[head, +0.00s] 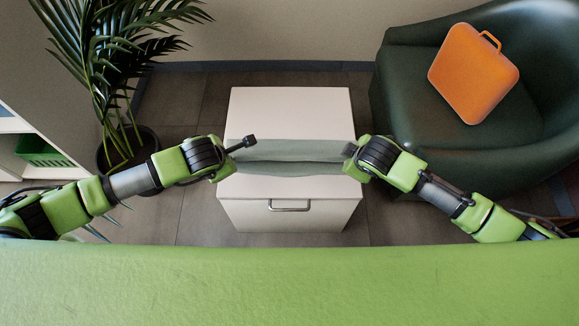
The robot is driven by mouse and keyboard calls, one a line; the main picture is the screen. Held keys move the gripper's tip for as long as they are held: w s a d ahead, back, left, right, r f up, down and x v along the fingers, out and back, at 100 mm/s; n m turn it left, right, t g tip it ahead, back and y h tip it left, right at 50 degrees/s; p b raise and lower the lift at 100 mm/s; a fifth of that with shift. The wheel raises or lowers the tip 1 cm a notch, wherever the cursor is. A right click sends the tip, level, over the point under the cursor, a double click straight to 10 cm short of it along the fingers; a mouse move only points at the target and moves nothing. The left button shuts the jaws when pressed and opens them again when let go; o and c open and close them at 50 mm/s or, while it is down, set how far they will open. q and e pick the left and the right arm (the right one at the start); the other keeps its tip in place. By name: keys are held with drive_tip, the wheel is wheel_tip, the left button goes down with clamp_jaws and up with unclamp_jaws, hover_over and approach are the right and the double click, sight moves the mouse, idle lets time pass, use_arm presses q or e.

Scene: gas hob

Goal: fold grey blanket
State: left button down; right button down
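The grey blanket (290,152) lies as a narrow band across the middle of the white cabinet's top, running left to right, with a crease or layer edge along its length. My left gripper (243,146) is at the blanket's left end, with a dark finger reaching over the cabinet's left side. Its other finger is not clear. My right gripper (349,152) is at the blanket's right end, its dark fingertips close to or touching the cloth. I cannot tell whether either gripper holds cloth.
The white cabinet (290,108) has a drawer handle (290,209) on its near face. A potted plant (125,150) stands at left, near a shelf with a green basket (40,151). A dark green armchair (420,90) with an orange case (473,73) is at right.

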use_arm(q)
drive_tip(key=shift+a+f, duration=0.15)
drive_tip(key=shift+f, duration=0.1)
use_arm(e)
drive_tip(key=shift+s+d+f, duration=0.1)
drive_tip(key=shift+f, duration=0.15)
use_arm(q)
drive_tip(key=c, duration=2)
unclamp_jaws()
use_arm(e)
drive_tip(key=c, duration=2)
unclamp_jaws()
use_arm(q)
drive_tip(key=shift+s, duration=0.1)
drive_tip(key=shift+r, duration=0.15)
use_arm(e)
drive_tip(key=shift+r, duration=0.15)
